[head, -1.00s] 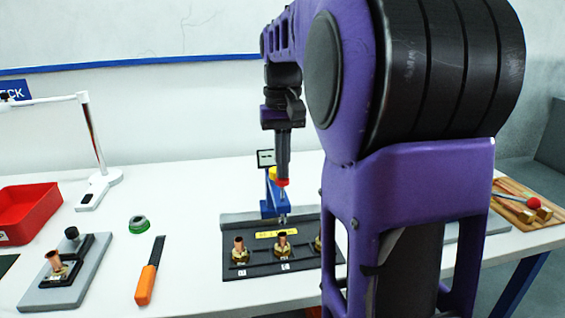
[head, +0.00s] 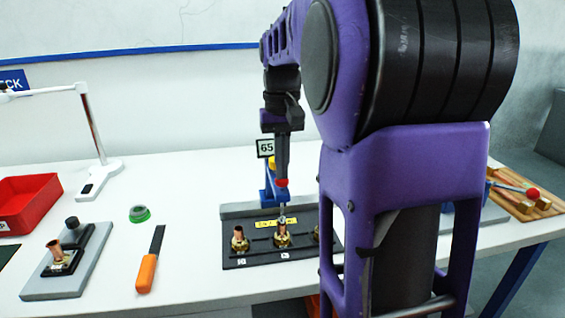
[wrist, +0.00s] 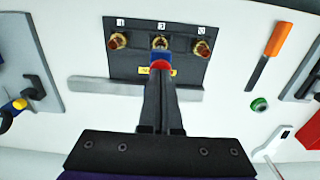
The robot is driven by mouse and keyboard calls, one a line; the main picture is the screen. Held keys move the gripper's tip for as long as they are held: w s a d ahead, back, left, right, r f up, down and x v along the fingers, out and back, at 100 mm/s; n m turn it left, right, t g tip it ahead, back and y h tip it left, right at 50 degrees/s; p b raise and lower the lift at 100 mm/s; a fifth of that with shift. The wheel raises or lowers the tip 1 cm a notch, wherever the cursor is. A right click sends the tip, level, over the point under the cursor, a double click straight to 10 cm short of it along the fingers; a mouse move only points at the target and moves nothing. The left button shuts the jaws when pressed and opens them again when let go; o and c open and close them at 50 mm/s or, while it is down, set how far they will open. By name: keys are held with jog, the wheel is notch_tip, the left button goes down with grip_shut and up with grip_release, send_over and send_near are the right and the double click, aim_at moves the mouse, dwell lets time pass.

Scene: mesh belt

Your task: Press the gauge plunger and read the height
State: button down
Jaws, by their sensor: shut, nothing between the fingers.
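The height gauge has a blue stand (head: 268,193) behind the fitting tray. Its small display (head: 265,148) reads 65. Its red plunger cap (head: 282,183) is right under my gripper (head: 282,176), and a thin metal rod (head: 282,212) runs down from it. The rod's tip appears to meet the middle copper-and-brass fitting (head: 282,235), which stands upright in the dark tray (head: 240,262). In the wrist view my shut, empty gripper (wrist: 160,78) has its tips at the red cap (wrist: 160,65). Exact contact is hidden there.
Other fittings stand at the tray's left (head: 239,239) and right. An orange-handled tool (head: 147,272), a green ring (head: 139,213), a grey fixture (head: 66,285), a red bin (head: 28,202) and a lamp (head: 100,180) are to the left. A wooden board (head: 520,205) is at the right.

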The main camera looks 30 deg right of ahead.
notch_tip(320, 180, up, 13)
jog(key=p, duration=0.3)
jog(key=shift+r+p, duration=0.15)
jog(key=shift+p, duration=0.2)
jog(key=shift+a, duration=0.1)
